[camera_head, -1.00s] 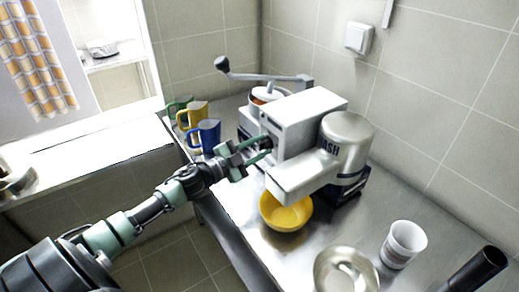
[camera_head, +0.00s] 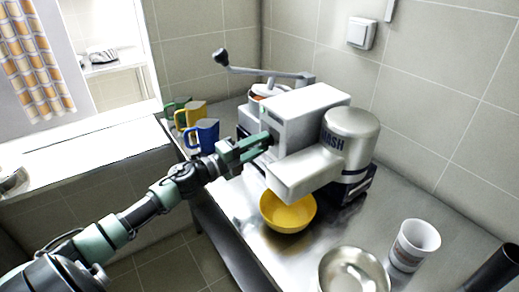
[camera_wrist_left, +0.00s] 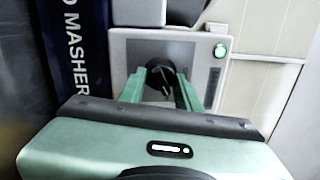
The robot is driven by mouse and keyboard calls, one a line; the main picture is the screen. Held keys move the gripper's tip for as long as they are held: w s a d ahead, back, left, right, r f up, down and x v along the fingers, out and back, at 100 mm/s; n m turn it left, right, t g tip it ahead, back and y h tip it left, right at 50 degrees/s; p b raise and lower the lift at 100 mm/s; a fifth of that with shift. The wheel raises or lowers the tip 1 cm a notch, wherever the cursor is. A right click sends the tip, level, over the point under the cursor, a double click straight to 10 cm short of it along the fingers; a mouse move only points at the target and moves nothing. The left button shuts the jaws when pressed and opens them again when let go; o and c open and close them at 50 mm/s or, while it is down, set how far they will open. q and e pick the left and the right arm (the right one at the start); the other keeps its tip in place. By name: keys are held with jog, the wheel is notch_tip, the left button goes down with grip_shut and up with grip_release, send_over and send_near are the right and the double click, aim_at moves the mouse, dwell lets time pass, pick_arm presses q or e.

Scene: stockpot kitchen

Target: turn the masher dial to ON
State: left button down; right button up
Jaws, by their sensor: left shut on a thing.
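The masher (camera_head: 312,118) is a white and grey machine with a round MASH drum (camera_head: 350,140) on the counter. Its control panel (camera_wrist_left: 218,85) shows in the left wrist view, with a lit green lamp (camera_wrist_left: 220,50) at the upper right. The dark dial (camera_wrist_left: 158,76) sits in the panel between my fingertips. My left gripper (camera_head: 270,139) reaches the machine's left face and is shut on the dial; it also shows in the left wrist view (camera_wrist_left: 168,86). The fingers hide part of the dial, and I cannot read its setting. My right gripper is not in view.
A yellow bowl (camera_head: 288,212) stands below the masher head. A metal bowl (camera_head: 352,272) and a white cup (camera_head: 414,244) stand at the front right. Blue (camera_head: 203,135), yellow (camera_head: 189,115) and green (camera_head: 176,105) mugs line the counter's left edge. A crank handle (camera_head: 262,72) sticks out behind.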

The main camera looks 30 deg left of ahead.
pick_arm(q)
jog(key=shift+f+m+b, duration=0.2)
jog(key=shift+m+b, duration=0.15)
jog(key=shift+m, duration=0.35)
jog(key=c, duration=1.1)
grip_release()
jog(key=shift+o, duration=0.5)
jog(key=shift+r, duration=0.1)
jog(key=b+v, duration=0.1)
jog(key=v, duration=0.7)
jog(key=shift+b, duration=0.4)
